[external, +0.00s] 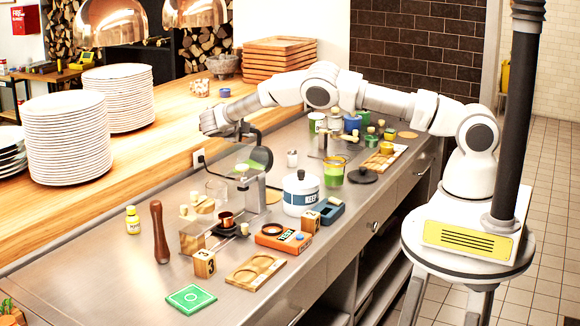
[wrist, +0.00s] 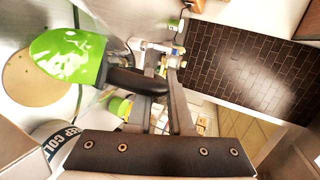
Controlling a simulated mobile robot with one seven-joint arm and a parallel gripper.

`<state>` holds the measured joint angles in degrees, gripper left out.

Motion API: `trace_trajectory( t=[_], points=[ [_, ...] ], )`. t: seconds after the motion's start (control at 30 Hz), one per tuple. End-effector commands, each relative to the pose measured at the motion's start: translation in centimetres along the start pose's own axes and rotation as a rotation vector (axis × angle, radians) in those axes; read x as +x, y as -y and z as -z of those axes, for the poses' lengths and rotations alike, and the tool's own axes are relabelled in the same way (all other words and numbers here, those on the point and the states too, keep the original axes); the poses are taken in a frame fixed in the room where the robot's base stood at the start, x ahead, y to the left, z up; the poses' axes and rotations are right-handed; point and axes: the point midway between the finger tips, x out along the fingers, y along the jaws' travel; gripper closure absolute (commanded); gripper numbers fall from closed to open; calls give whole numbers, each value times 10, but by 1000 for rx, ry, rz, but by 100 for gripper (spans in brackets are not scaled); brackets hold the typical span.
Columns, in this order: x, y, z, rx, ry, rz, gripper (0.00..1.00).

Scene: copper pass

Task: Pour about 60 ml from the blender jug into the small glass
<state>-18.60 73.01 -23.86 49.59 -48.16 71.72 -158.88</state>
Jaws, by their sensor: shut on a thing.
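My gripper (wrist: 168,75) is shut on the black handle (wrist: 135,80) of the blender jug. The jug is clear, with bright green liquid (wrist: 65,52) inside, left of the fingers in the wrist view. In the external view my gripper (external: 244,130) holds the jug above the counter. Its dark, looped handle (external: 264,158) shows there, but its clear walls are hard to make out. A clear empty glass (external: 215,188) stands on the counter behind the metal stand. I cannot tell for certain whether it is the small glass.
A white tub (external: 300,192), a glass of green liquid (external: 333,172) and an orange box (external: 283,238) stand to the right. A wooden pestle (external: 159,232) and yellow bottle (external: 132,220) stand left.

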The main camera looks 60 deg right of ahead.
Motion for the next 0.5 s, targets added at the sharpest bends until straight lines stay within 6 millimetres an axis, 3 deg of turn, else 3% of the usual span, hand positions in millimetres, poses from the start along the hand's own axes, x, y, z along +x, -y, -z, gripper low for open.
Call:
trace_trajectory(
  t=[0.5],
  points=[
    [-18, 2, -8, -31, -16, 79, 100]
  ],
)
